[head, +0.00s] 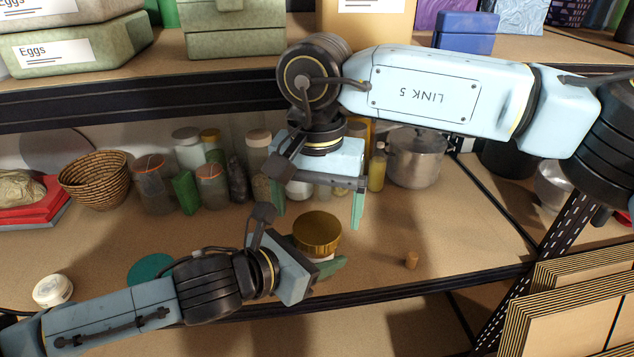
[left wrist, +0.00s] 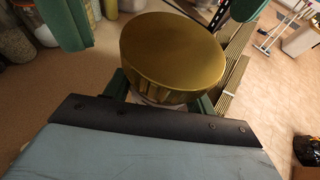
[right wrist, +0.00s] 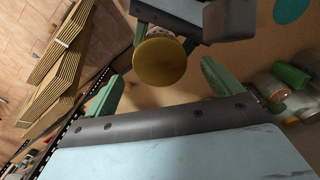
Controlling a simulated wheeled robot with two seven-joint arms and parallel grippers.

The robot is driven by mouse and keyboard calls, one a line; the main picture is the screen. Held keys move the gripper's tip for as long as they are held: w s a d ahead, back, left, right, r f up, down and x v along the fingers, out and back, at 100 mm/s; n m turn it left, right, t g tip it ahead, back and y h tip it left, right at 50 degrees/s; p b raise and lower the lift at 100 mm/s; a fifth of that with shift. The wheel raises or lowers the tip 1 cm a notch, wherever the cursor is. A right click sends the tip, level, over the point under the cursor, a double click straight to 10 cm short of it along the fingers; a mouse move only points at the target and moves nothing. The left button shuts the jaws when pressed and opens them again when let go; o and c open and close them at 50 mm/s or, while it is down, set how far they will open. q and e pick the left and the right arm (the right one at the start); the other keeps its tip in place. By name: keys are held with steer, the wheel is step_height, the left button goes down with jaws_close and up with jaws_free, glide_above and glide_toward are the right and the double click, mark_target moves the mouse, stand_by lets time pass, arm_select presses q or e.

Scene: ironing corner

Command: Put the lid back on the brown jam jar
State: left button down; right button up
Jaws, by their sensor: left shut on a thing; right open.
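A gold lid (head: 317,230) sits on top of a jar, whose pale label (head: 323,258) shows just below it. In the left wrist view the lid (left wrist: 173,52) covers the jar's top; most of the jar is hidden, so I cannot tell its colour or how tightly the lid sits. My left gripper (head: 322,268) is shut around the jar beneath the lid. My right gripper (head: 318,208) is open above, pointing down, its green fingers on either side of the lid. In the right wrist view the lid (right wrist: 159,62) lies between and beyond the fingertips, apparently untouched.
A teal disc (head: 150,268) and a white round tub (head: 53,291) lie left. Several jars, a wicker basket (head: 94,180) and a steel pot (head: 416,158) stand behind. The upper shelf edge (head: 130,98) is close to my right arm.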

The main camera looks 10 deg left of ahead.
mark_target(317, 250)
steer(key=shift+f, duration=1.5)
steer(key=c, duration=1)
steer(key=m, duration=1.3)
steer(key=o, duration=1.1)
steer(key=shift+c, duration=0.2)
